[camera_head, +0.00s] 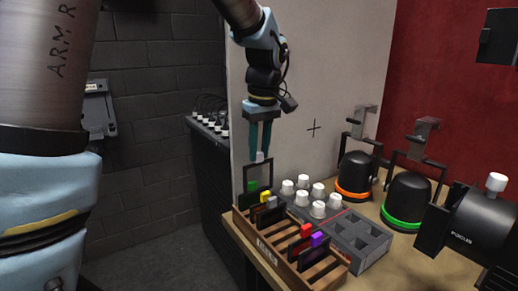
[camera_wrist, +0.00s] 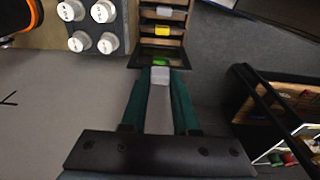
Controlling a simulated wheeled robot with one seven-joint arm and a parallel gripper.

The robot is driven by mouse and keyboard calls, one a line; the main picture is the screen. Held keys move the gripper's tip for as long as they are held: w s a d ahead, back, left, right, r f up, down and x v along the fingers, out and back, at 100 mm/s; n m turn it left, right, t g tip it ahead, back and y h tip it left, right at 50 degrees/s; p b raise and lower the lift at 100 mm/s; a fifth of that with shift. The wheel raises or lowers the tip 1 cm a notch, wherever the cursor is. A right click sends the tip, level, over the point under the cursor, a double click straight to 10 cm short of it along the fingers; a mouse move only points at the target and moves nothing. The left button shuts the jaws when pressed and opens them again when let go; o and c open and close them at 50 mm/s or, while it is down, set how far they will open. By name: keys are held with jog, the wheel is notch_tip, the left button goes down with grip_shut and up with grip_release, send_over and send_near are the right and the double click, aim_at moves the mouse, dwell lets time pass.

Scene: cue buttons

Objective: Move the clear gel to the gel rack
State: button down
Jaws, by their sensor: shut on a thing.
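The clear gel is a black-edged frame (camera_head: 246,174) with a whitish tab (camera_head: 260,157) on top. My gripper (camera_head: 261,151) points down and is shut on that tab, holding the gel upright over the far left end of the gel rack. The wooden gel rack (camera_head: 262,243) stands at the table's left edge. It holds gels with green (camera_head: 251,187), yellow (camera_head: 265,197), grey (camera_head: 271,203), red (camera_head: 306,231) and purple (camera_head: 318,240) tabs. In the wrist view the whitish tab (camera_wrist: 160,76) sits between my fingertips. Whether the frame's lower edge touches the rack is unclear.
A grey block (camera_head: 362,243) with several white knobs (camera_head: 318,208) and empty square pockets lies right of the rack. Black lamps with orange (camera_head: 354,193) and green (camera_head: 400,221) rings stand behind it. A pale wall panel (camera_head: 330,85) rises behind my gripper.

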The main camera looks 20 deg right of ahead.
aim_at(259, 183)
jog(key=shift+f, duration=0.45)
dwell(0.5)
jog(key=shift+f+b, duration=3)
jog(key=shift+f, duration=1.45)
jog(key=c, duration=0.6)
grip_release()
notch_tip(259, 183, up, 11)
jog(key=s+b, duration=0.1)
jog(key=shift+s, duration=0.15)
jog(key=shift+d+f, duration=0.1)
jog(key=shift+f, duration=0.05)
